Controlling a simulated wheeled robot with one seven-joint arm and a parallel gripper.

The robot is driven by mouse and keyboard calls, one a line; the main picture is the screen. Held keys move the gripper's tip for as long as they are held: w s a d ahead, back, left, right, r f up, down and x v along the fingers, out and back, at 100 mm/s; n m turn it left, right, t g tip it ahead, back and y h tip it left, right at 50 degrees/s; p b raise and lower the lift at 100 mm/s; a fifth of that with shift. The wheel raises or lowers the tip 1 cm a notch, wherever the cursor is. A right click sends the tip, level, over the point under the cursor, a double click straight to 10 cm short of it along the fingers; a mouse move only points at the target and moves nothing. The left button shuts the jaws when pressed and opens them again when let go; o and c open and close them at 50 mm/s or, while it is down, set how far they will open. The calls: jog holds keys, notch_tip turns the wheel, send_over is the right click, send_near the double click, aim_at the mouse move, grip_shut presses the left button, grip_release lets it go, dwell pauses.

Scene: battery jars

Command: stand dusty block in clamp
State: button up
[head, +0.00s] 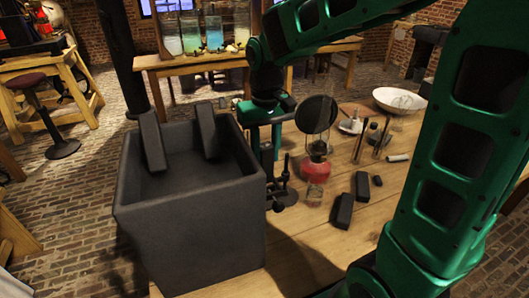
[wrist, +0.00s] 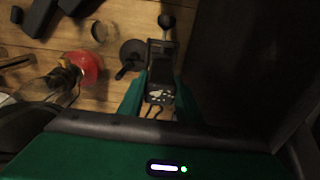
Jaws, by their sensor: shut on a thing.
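My gripper (head: 266,142) points down beside the right wall of the big dark crate, above the table. It is shut on a dark block, seen end-on between the fingers in the wrist view (wrist: 160,72), with pale specks on its near end. In the head view the block is mostly hidden by the fingers. A black metal clamp (head: 284,196) with a round foot and knobs stands directly below and beside the gripper; its foot and a knob also show in the wrist view (wrist: 132,54). I cannot tell whether block and clamp touch.
The dark crate (head: 190,238) holds two leaning dark slabs. A red lamp (head: 316,178) stands close right of the clamp, with a round dark disc (head: 316,114) behind. Loose black blocks (head: 341,211) lie farther right. A white bowl (head: 399,99) is at the back.

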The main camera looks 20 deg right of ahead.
aim_at(266, 144)
jog(key=shift+f, duration=3.5)
jog(key=o, duration=1.3)
jog(key=shift+o, duration=0.2)
notch_tip(266, 144, up, 11)
jog(key=shift+w+f, duration=0.1)
jog(key=shift+f, duration=0.05)
jog(key=s+d+f+m, duration=0.2)
jog(key=s+d+m, duration=0.1)
jog(key=s+d, duration=0.5)
jog(key=s+d+f+m, duration=0.2)
jog(key=s+d, duration=0.7)
jog(key=s, duration=0.6)
jog(key=shift+s+d+f+m, duration=0.2)
jog(key=shift+d+f+m, duration=0.05)
jog(key=shift+m, duration=0.45)
